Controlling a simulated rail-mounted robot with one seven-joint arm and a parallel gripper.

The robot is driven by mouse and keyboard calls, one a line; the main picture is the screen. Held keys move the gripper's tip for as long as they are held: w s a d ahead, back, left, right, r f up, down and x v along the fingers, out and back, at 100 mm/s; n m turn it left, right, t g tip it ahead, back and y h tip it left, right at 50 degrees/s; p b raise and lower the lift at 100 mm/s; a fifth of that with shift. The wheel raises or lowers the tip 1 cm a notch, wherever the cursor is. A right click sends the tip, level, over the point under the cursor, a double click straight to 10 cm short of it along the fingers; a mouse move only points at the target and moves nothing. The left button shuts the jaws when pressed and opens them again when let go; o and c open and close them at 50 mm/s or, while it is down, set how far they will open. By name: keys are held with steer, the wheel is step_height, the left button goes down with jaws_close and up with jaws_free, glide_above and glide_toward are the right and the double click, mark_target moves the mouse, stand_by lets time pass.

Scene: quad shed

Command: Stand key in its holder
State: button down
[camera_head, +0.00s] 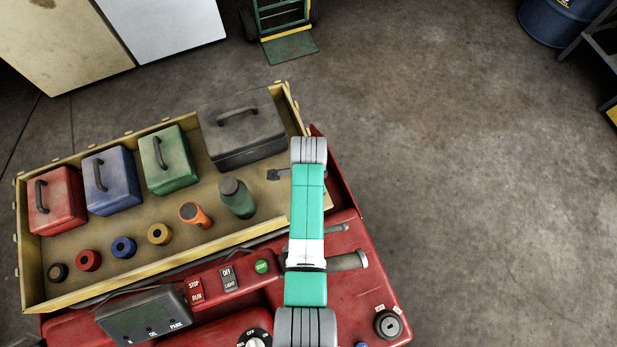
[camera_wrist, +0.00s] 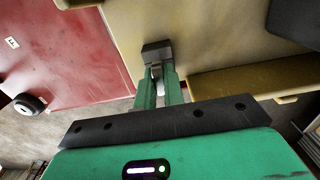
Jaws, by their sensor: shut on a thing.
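The key (camera_wrist: 157,51) shows a dark block-like part just beyond my fingertips in the wrist view, with a small pale part between the fingers. My gripper (camera_wrist: 159,80) is shut on it. In the head view a small dark piece, probably the key (camera_head: 277,174), sticks out left of my arm over the right end of the tan tray; my fingers are hidden there. A round dark key switch (camera_head: 388,325), probably the holder, sits on the red panel at lower right, well apart from the key. How high the key is above the tray is unclear.
The tray (camera_head: 150,270) has raised walls and holds a grey box (camera_head: 241,140), several colored boxes, a green bottle (camera_head: 237,198), an orange flashlight (camera_head: 194,214) and several rings. A dark handlebar grip (camera_head: 350,260) lies between tray and switch. Right of the vehicle is open floor.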

steer(key=shift+s+f+b, duration=0.2)
steer(key=shift+f, duration=0.3)
steer(key=shift+s+f+b, duration=0.15)
steer(key=shift+s+f, duration=0.05)
steer(key=shift+f, duration=0.25)
steer(key=c, duration=1.4)
jaws_free()
steer(key=shift+f, duration=0.15)
steer(key=r+p, duration=0.9)
steer(key=r, duration=0.1)
steer(key=shift+w+r, duration=0.1)
steer(key=shift+w, duration=0.3)
